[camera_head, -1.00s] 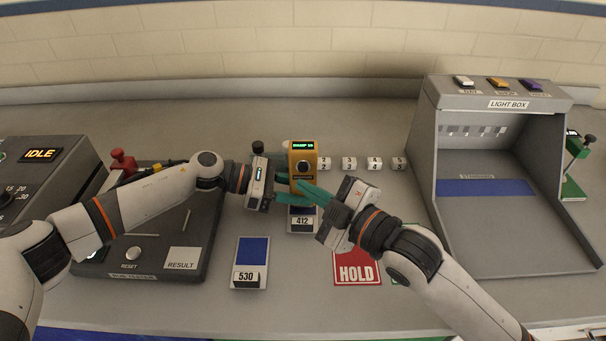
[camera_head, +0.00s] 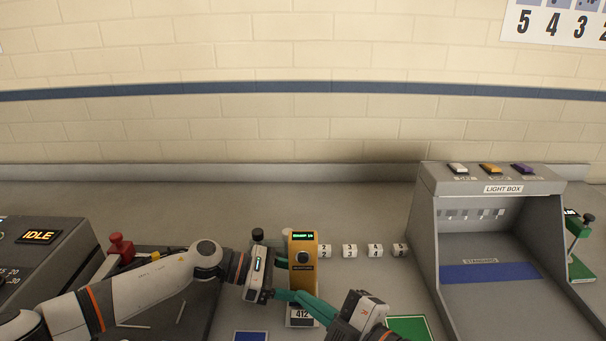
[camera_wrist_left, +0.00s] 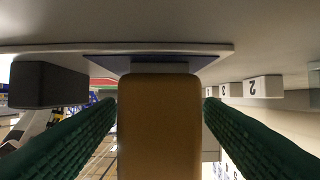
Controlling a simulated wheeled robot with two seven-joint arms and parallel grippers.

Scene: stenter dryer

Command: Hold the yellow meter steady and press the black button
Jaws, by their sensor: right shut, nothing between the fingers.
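The yellow meter (camera_head: 303,250) stands upright on the bench, with a lit green display at its top and a round black button (camera_head: 303,258) on its front. My left gripper (camera_head: 278,294) is at the meter's left in the head view. In the left wrist view its green fingers lie along both sides of the meter (camera_wrist_left: 159,125), shut on it. My right gripper (camera_head: 302,299) is shut and empty, its green fingertips at the lower front of the meter, below the button. I cannot tell whether they touch the meter.
Several white numbered cubes (camera_head: 349,251) stand to the right. The grey light box (camera_head: 490,186) is further right. A dark machine reading IDLE (camera_head: 40,236) and a red-handled device (camera_head: 121,245) are left.

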